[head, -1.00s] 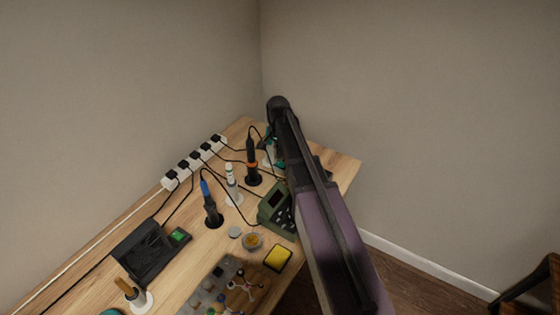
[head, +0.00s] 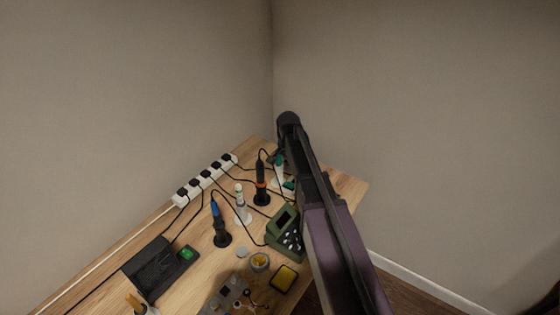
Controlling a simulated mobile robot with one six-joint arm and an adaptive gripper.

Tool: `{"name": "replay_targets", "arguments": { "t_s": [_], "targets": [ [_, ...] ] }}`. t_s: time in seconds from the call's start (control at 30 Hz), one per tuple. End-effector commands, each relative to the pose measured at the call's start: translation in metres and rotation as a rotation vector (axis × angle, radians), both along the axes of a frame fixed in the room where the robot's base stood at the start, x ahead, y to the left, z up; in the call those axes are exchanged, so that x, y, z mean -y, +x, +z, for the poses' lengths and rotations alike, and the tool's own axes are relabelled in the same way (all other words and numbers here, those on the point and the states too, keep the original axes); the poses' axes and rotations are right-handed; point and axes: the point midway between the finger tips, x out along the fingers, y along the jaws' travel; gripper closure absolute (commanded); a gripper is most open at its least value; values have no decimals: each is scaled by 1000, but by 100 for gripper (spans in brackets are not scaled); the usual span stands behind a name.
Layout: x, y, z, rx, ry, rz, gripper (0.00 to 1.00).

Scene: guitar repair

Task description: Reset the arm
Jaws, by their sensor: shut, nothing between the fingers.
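My arm, a purple and black link (head: 335,235), rises from the bottom right over the right part of the workbench (head: 345,190). Its upper end is a dark rounded joint (head: 288,119) in front of the wall corner. My gripper does not show in this view. The arm covers part of the bench's right side and some items behind it.
The bench stands in a room corner. It holds a power strip (head: 205,179), a blue-handled tool (head: 219,222), an orange-and-black tool (head: 261,183), a green device (head: 284,228), a yellow sponge (head: 284,279) and a black unit (head: 152,265). Above the bench is open space.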

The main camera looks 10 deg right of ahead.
Motion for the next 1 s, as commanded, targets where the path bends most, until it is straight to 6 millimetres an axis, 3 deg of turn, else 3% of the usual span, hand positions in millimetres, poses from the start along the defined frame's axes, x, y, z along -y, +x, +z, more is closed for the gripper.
{"name": "replay_targets", "arguments": {
  "t_s": [0.27,0.43,1.0],
  "targets": [
    [0,-7,1,0,0,16,100],
    [-1,-31,5,0,0,89,100],
    [-4,-196,28,0,0,663,100]
  ]
}}
